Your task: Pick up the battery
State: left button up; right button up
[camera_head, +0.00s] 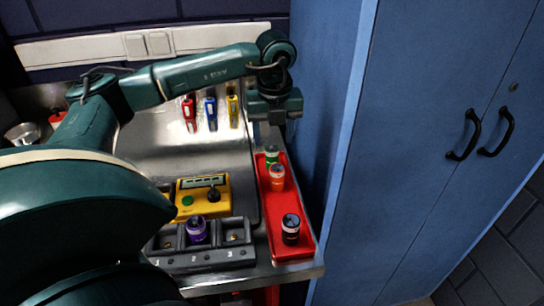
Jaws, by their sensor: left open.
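Several battery-like cylinders are in view. A green one (271,155), an orange one (277,177) and a black one (290,228) stand in the red tray (275,215) at the bench's right edge. A purple one (196,229) stands in the middle slot of a dark numbered holder (214,258). My left gripper (273,121) is open above the far end of the red tray, just beyond the green cylinder and apart from it. Its fingertips are hard to make out. My right gripper is out of view.
A yellow box (202,196) with a display, green button and black knob sits behind the holder. Red, blue (210,112) and yellow tools lie at the back. A tall blue cabinet (430,130) closes off the right side. My left arm covers the bench's left part.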

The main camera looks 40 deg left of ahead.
aim_at(272, 147)
pick_arm(q)
notch_tip(272, 147, down, 5)
jog(key=shift+a+r+p, duration=0.15)
jog(key=shift+p, duration=0.15)
jog(key=c, duration=1.1)
jog(key=shift+c, duration=0.2)
